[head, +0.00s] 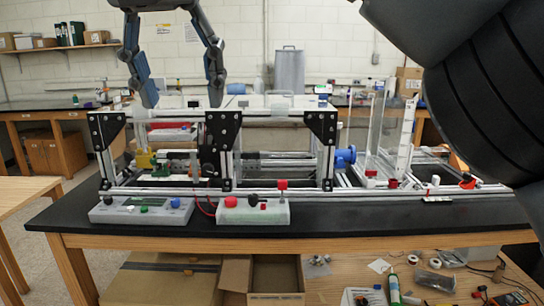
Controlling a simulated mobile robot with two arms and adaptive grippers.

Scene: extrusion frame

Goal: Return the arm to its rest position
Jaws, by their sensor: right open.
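My right gripper (183,100) hangs down from the top left of the head view. Its two blue-grey fingers are spread wide apart, with nothing between them. The fingertips appear in front of or above the upper left part of the aluminium extrusion frame (270,189); I cannot tell whether they touch it. Large dark links of my own arm fill the upper right, close to the camera, and hide part of the frame's right end and the wall. My left gripper is not in view.
The frame stands on a black-topped bench (400,215). A clear upright panel (377,125) rises right of centre. A wooden table (20,205) stands at left.

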